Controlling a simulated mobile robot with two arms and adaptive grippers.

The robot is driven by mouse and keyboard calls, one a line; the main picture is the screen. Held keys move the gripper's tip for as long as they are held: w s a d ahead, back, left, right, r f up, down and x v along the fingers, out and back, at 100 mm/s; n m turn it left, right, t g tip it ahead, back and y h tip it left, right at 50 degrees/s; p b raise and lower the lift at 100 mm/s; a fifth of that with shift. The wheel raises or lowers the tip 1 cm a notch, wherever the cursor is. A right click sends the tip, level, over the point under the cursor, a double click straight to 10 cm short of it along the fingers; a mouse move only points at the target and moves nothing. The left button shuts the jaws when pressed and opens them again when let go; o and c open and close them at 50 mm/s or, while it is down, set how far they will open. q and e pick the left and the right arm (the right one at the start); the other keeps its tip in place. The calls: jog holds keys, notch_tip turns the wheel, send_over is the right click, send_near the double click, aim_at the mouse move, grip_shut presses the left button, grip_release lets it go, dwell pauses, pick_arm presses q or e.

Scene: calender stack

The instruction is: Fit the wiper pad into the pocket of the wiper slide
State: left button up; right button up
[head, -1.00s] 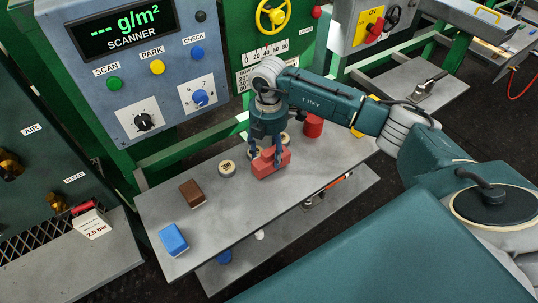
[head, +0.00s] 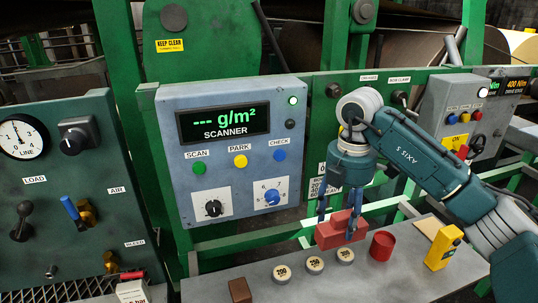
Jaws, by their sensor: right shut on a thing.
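My right gripper (head: 340,217) points down and is shut on a red block (head: 333,234). It holds the block above the far part of the grey bench (head: 235,275), behind the row of round weights. The block looks raised clear of the bench top. Its underside is hidden. I cannot make out a wiper slide or its pocket in this view, and no label marks the red block as the wiper pad. My left gripper is not in view.
Several round weights (head: 315,265), a red cylinder (head: 382,246), a brown block (head: 240,291) and a yellow device (head: 443,247) stand on the bench. The scanner panel (head: 235,150) rises behind at left. A control box (head: 465,120) stands at right.

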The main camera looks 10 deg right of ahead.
aim_at(330, 230)
jog(key=n, duration=0.3)
jog(key=shift+s+a, duration=0.1)
jog(key=shift+a, duration=0.25)
jog(key=n, duration=0.3)
jog(key=a+n, duration=0.1)
jog(key=shift+s+n, duration=0.35)
jog(key=shift+n, duration=0.05)
jog(key=n, duration=0.2)
jog(key=shift+s+a+n, duration=0.25)
jog(key=shift+a+n, duration=0.05)
jog(key=shift+n, duration=0.1)
jog(key=n, duration=0.3)
jog(key=s+a+n, duration=0.1)
jog(key=n, duration=0.1)
jog(key=shift+a+f, duration=0.1)
jog(key=shift+f, duration=0.15)
jog(key=s+a+f+m, duration=0.2)
jog(key=s+m, duration=0.5)
jog(key=m, duration=1)
jog(key=s+a+f+m, duration=0.3)
jog(key=s+m, duration=0.4)
jog(key=m, duration=1)
jog(key=shift+a+m, duration=0.3)
jog(key=shift+a, duration=0.05)
